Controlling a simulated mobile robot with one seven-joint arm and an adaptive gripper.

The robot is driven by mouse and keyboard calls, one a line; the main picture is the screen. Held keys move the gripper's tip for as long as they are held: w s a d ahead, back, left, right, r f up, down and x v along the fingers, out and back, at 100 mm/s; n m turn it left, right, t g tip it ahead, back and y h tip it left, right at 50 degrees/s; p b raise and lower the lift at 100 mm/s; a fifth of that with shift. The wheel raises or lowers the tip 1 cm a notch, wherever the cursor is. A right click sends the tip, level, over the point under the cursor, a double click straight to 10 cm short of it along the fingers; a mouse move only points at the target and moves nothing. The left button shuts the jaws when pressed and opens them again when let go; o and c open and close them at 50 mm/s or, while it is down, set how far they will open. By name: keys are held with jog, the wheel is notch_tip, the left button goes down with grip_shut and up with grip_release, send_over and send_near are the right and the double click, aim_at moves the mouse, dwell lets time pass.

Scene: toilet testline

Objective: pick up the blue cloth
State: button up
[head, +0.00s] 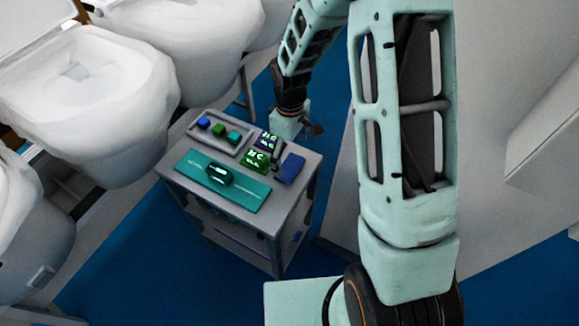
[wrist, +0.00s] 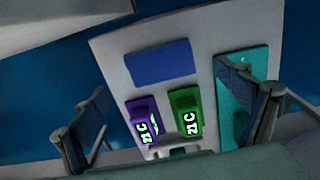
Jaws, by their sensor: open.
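The blue cloth (head: 292,168) is a flat dark-blue rectangle lying near the right edge of the grey cart top. It also shows in the wrist view (wrist: 162,63), above the two labelled boxes and fully in sight. My gripper (head: 296,138) is above the back right part of the cart, a little behind the cloth in the head view. Its fingers are spread wide in the wrist view (wrist: 168,105), with nothing held between them. The cloth appears beyond the fingers, apart from them.
A purple box (head: 268,141) and a green box (head: 255,161) stand beside the cloth. A teal mat (head: 251,199) carries a dark device (head: 219,174). A grey tray (head: 222,142) holds small coloured blocks. White toilets (head: 80,105) line the left. A pale panel stands right of the cart.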

aim_at(290, 166)
jog(key=shift+f+p, duration=0.35)
jog(key=shift+f, duration=2)
jog(key=c, duration=1)
